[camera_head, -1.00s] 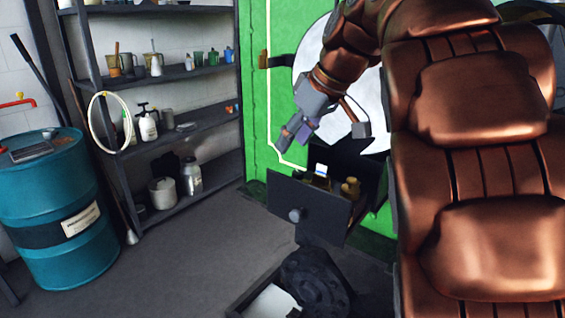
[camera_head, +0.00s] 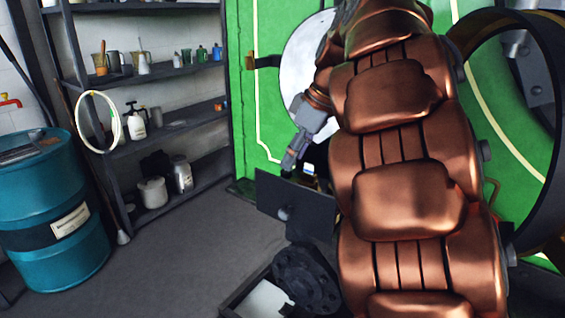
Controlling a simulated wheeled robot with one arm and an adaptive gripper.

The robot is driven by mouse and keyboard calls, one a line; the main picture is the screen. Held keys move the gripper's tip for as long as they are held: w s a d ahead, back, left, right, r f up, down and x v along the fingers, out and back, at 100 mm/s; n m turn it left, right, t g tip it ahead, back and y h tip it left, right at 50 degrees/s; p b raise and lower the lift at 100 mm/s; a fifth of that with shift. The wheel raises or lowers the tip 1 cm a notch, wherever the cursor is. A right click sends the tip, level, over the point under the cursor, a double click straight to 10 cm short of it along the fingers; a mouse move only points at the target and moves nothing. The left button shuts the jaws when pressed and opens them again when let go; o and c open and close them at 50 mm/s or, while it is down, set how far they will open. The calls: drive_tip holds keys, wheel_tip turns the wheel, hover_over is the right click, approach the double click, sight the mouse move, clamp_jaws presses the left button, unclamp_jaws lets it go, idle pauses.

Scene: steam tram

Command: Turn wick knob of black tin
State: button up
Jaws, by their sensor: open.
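A dark, open box (camera_head: 268,199) with a round grey knob (camera_head: 284,213) on its front panel stands low in front of the green wall. It may be the black tin, but I cannot tell for sure. My gripper (camera_head: 291,160) is open and points down, just above the box's top edge in the picture. I see no contact with the knob. A small part of the contents, pale and amber (camera_head: 309,174), shows behind the panel. My copper arm hides the box's right side and most of its inside.
A dark round flanged part (camera_head: 305,278) lies low in front of the box. A blue drum (camera_head: 50,215) stands at left. A shelf rack (camera_head: 190,135) holds jars and cups. A large dark ring (camera_head: 510,120) is at right. Grey floor between drum and box is clear.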

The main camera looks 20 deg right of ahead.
sight(286, 174)
drive_tip(key=shift+p+x, duration=0.3)
drive_tip(key=shift+x, duration=1.4)
clamp_jaws()
